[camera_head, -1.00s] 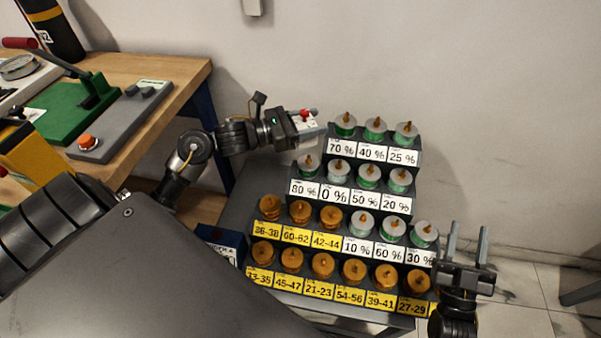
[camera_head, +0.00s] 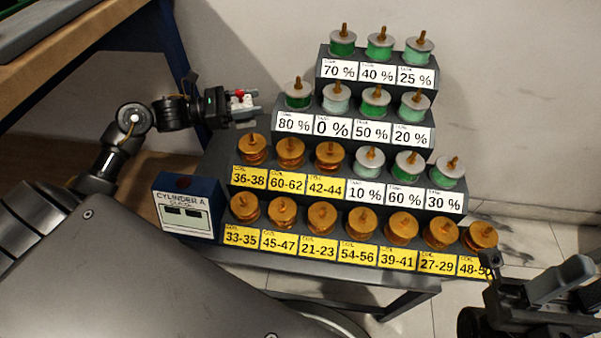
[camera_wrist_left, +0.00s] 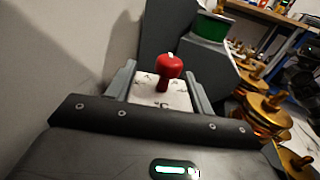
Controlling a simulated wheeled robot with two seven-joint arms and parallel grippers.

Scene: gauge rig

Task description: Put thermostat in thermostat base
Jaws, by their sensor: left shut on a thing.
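The thermostat (camera_head: 240,98) is a small white block with a red knob. My left gripper (camera_head: 250,108) is shut on it, just left of the stepped rack's 80 % and 0 % row. In the left wrist view the thermostat (camera_wrist_left: 167,70) sits between the two grey fingers, with a °C mark on its white face and the red knob facing the camera. I cannot make out a thermostat base in these views. My right gripper (camera_head: 575,282) is at the lower right, partly cut off by the frame, empty, with its fingers apart.
The stepped rack (camera_head: 310,120) holds rows of green-and-grey and copper cylinders with white and yellow labels. A wooden workbench (camera_head: 75,70) is at upper left. The wall behind the rack is bare.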

